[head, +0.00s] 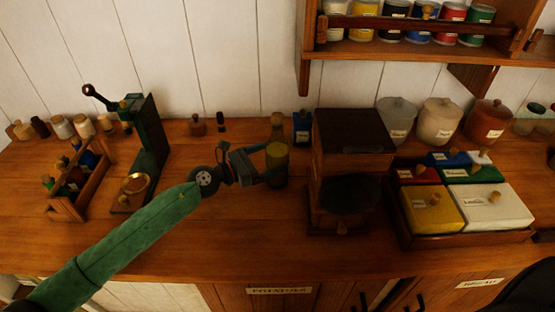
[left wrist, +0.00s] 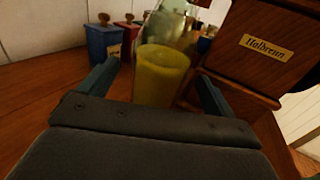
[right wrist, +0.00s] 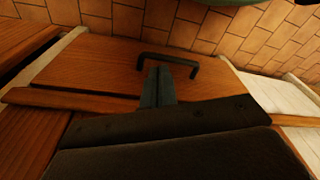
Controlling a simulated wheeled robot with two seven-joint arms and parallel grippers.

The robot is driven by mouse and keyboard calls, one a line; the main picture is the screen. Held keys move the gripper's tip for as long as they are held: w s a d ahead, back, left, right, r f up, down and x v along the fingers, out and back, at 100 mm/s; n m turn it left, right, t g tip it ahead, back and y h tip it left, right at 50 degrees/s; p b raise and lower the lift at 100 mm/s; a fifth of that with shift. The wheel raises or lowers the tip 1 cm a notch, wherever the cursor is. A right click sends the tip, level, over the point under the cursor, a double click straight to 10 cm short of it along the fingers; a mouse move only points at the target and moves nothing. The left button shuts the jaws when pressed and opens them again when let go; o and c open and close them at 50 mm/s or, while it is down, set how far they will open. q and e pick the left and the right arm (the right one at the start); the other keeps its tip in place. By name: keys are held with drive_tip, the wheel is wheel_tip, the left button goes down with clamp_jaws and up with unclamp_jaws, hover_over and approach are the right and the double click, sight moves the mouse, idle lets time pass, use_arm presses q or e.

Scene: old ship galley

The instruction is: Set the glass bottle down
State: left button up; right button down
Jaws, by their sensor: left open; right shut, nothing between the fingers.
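The glass bottle (head: 277,158) stands upright on the wooden counter (head: 235,235), left of the wooden mill. It holds yellow-green liquid and has a stopper on top. My left gripper (head: 272,165) is open around its lower part. In the left wrist view the bottle (left wrist: 160,78) shows between the two spread fingers, with gaps beside it; its base is hidden behind the gripper. My right gripper (right wrist: 158,82) is shut and empty, in front of a cabinet front with a black handle (right wrist: 168,60).
The wooden mill (head: 348,145) stands close right of the bottle. A blue box (head: 302,127) is just behind it. A tray (head: 465,237) of coloured boxes is at the right. A green stand (head: 152,150) and a rack (head: 68,205) are at the left. The counter's front middle is clear.

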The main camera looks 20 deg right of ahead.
sight(283, 152)
use_arm(q)
drive_tip(key=d+p, duration=0.1)
drive_tip(key=d, duration=0.3)
drive_tip(key=shift+w+r+p, duration=0.1)
drive_tip(key=shift+w+p, duration=0.25)
drive_tip(key=shift+w, duration=0.05)
drive_tip(key=shift+d, duration=0.4)
use_arm(e)
drive_tip(key=f, duration=0.1)
drive_tip(key=s+d+f, duration=0.1)
drive_tip(key=f, duration=0.2)
drive_tip(key=shift+s+d+f, duration=0.15)
drive_tip(key=shift+d+f, duration=0.05)
drive_tip(key=shift+f, duration=0.1)
use_arm(q)
drive_tip(key=shift+c, duration=0.4)
drive_tip(key=c, duration=1.4)
drive_tip(key=shift+w, duration=0.1)
drive_tip(key=shift+c, duration=0.7)
use_arm(e)
drive_tip(key=shift+d, duration=0.1)
